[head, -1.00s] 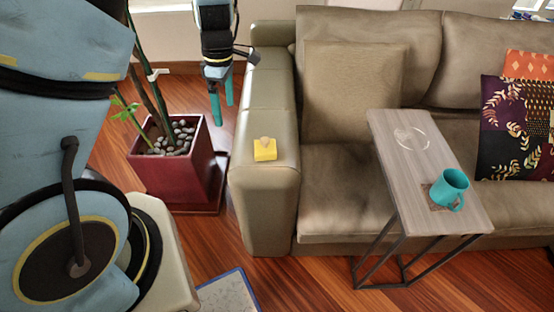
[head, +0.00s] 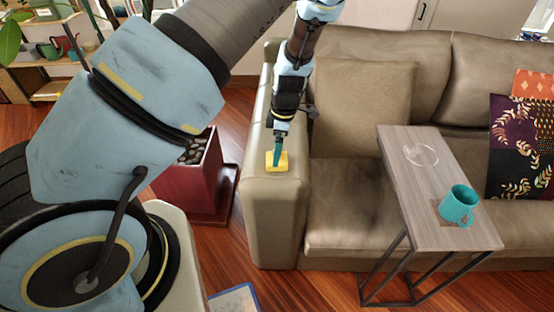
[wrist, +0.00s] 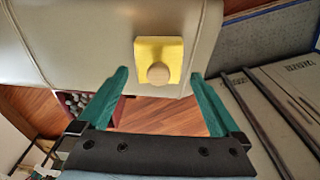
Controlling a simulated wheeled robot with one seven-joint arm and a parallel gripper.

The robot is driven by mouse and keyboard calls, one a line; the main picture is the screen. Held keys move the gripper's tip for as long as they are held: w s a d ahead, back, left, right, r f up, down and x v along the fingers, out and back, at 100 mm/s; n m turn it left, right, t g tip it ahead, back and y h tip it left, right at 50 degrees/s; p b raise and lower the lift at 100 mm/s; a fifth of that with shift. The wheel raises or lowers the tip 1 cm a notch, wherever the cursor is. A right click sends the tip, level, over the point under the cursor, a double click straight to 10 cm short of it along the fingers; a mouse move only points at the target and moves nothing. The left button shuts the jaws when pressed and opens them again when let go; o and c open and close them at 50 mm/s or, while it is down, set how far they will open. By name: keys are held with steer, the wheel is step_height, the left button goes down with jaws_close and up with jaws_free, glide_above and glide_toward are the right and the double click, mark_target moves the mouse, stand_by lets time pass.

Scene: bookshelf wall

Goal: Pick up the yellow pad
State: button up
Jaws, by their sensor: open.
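The yellow pad (head: 271,165) lies on top of the sofa's left armrest (head: 262,185). In the wrist view the yellow pad (wrist: 152,52) is a square with a round tan knob (wrist: 158,74) on it. My gripper (head: 277,157) is over the armrest at the pad; in the head view its teal fingers cover part of the pad. In the wrist view my gripper (wrist: 158,84) is open, with the pad between the lines of its two fingers, ahead of the tips. Nothing is held. The exact gap to the pad cannot be told.
A side table (head: 440,205) with a teal mug (head: 458,204) stands over the sofa seat at the right. A red planter (head: 195,185) with stones is left of the armrest. Patterned cushions (head: 515,140) lie at the far right. The armrest around the pad is clear.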

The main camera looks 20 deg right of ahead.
steer(key=shift+w+f+p, duration=0.15)
steer(key=shift+f+p, duration=0.4)
steer(key=shift+f, duration=1.45)
steer(key=c, duration=1.1)
step_height(320, 180, up, 10)
steer(key=shift+b, duration=1.1)
